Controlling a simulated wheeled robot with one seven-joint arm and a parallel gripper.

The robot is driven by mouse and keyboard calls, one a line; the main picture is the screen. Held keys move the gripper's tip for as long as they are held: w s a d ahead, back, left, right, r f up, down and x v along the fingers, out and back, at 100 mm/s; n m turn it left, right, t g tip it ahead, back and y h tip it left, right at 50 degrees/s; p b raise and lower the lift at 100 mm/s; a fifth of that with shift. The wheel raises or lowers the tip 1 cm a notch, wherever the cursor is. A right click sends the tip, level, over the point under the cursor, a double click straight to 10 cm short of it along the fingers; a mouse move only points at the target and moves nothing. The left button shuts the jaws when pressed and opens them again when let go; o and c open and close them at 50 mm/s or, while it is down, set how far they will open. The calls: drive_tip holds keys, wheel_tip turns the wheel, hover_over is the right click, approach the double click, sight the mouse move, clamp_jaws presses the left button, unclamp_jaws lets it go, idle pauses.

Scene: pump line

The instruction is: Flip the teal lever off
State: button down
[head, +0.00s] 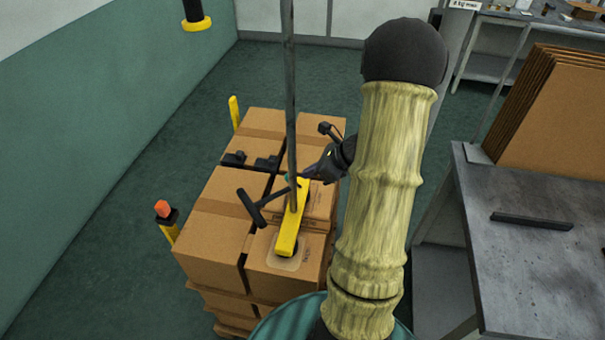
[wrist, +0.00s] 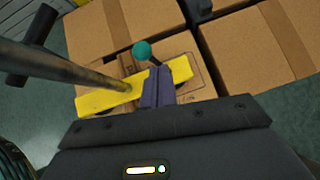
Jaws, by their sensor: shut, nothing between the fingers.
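The teal lever shows in the wrist view as a round teal knob (wrist: 142,50) on a short dark stem, just beyond my fingertips. In the head view only a small bit of the teal knob (head: 288,179) shows, near the upper end of a yellow bar (head: 291,225). The yellow bar (wrist: 105,102) also lies under my fingers in the wrist view. My gripper (wrist: 158,75) is shut and empty, its purple fingers together close beside the knob. I cannot tell whether they touch it. In the head view my gripper (head: 303,178) is partly hidden by the bar and pole.
A grey upright pole (head: 290,90) and a black T-handle (head: 250,208) stand close to the lever. Stacked cardboard boxes (head: 205,230) lie beneath. A grey metal table (head: 530,250) is at the right. Green floor is open at the left.

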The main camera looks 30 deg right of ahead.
drive_tip(key=shift+s+r+p, duration=0.2)
drive_tip(key=shift+r+p, duration=0.45)
drive_tip(key=shift+r, duration=0.2)
drive_tip(key=s+a+p+v, duration=0.1)
drive_tip(key=v, duration=1.1)
drive_tip(key=shift+s, duration=0.6)
drive_tip(key=shift+a+r, duration=0.1)
